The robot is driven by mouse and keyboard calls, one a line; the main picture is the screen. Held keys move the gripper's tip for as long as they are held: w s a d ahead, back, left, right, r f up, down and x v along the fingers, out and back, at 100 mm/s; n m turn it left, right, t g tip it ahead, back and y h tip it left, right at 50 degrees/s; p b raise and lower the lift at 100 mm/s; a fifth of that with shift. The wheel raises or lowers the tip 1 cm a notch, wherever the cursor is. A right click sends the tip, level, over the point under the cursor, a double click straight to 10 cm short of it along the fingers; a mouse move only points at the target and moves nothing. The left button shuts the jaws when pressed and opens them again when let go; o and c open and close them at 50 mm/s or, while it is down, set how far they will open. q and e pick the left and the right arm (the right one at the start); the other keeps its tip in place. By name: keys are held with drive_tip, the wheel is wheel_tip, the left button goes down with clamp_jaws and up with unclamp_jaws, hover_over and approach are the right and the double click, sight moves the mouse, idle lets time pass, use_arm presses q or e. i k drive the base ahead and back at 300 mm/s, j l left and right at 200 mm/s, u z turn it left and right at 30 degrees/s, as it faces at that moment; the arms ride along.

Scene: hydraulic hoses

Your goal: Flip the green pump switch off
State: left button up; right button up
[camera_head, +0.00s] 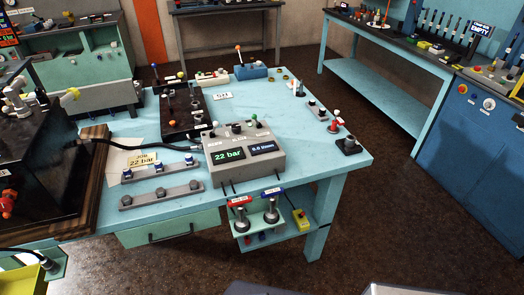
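A grey control box (243,150) stands on the light-blue table, with two displays on its sloped front reading 22 bar and what looks like 0.0 l/min. Several small knobs or levers stand along its top. The one at the right end has a green tip (254,117) and appears to be the green pump switch; it is too small to tell which way it is set. A black hose runs from the box's left side. Neither of my grippers shows in this view.
The light-blue table (290,110) carries a black manifold block (182,108), grey racks with fittings (160,195), a job card reading 22 bar (143,160) and small fittings at right. A dark test rig (45,165) stands left. Dark floor is free at right.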

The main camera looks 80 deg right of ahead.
sight(254, 116)
drive_tip(key=z, duration=2.5)
drive_tip(key=i+z, duration=0.15)
drive_tip(key=z, duration=0.45)
